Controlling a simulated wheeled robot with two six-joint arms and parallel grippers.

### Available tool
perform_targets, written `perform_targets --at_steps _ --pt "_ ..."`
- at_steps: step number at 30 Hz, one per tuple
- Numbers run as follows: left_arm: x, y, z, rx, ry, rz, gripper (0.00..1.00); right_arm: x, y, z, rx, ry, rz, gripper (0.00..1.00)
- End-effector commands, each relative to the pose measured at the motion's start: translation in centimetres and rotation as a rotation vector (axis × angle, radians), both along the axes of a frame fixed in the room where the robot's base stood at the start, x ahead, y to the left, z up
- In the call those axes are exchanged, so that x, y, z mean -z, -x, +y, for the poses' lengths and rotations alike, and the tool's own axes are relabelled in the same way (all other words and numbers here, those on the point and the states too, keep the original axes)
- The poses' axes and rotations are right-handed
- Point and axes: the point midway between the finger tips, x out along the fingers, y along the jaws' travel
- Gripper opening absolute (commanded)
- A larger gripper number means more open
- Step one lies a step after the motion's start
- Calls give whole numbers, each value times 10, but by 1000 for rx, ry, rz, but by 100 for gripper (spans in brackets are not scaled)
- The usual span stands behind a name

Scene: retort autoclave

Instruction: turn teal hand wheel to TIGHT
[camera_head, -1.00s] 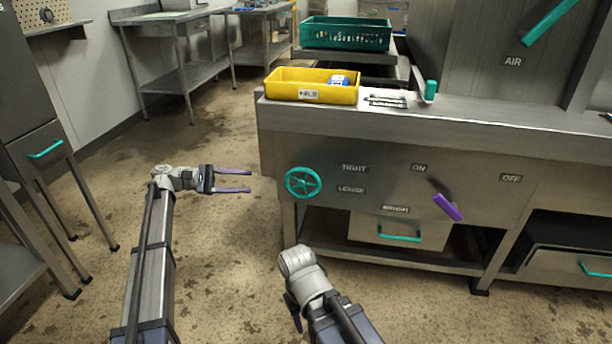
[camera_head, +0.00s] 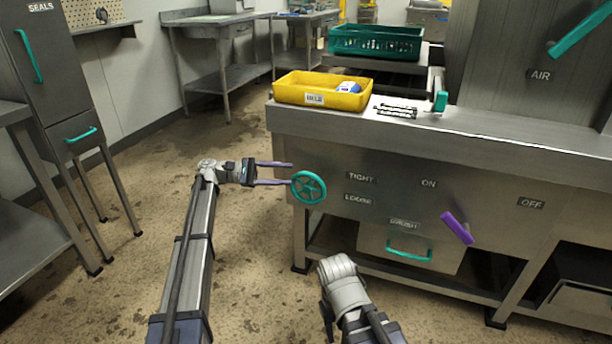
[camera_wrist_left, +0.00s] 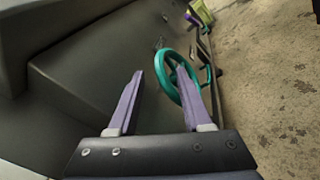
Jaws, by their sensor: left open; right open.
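The teal hand wheel (camera_head: 309,188) is mounted on the front panel of the steel bench, at its left end. The labels TIGHT (camera_head: 361,177) and LOOSE (camera_head: 358,200) are to its right. My left gripper (camera_head: 290,173) is open, its purple fingers pointing at the wheel's left side. In the left wrist view the wheel (camera_wrist_left: 163,68) shows ahead, partly behind the right finger; the open fingers (camera_wrist_left: 158,88) have no object gripped. Whether a finger touches the rim I cannot tell. My right arm is low in the middle of the head view; its jaws are mostly hidden.
A purple lever (camera_head: 457,228) sticks out of the panel between ON and OFF. A teal-handled drawer (camera_head: 409,262) is below. A yellow bin (camera_head: 322,92) and a green crate (camera_head: 375,42) stand above. The floor left of my left arm is clear.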

Motion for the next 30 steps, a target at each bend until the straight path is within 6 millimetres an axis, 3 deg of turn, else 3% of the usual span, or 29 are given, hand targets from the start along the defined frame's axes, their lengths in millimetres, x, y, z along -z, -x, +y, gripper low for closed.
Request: perform_targets --at_steps 10,24,30 --pt "0 2 -51 2 -1 0 50 0 0 0 0 0 0 50" --pt "0 2 -62 1 -1 0 50 0 0 0 0 0 0 50" --pt "0 2 -62 0 0 0 27 0 0 0 0 0 0 50"
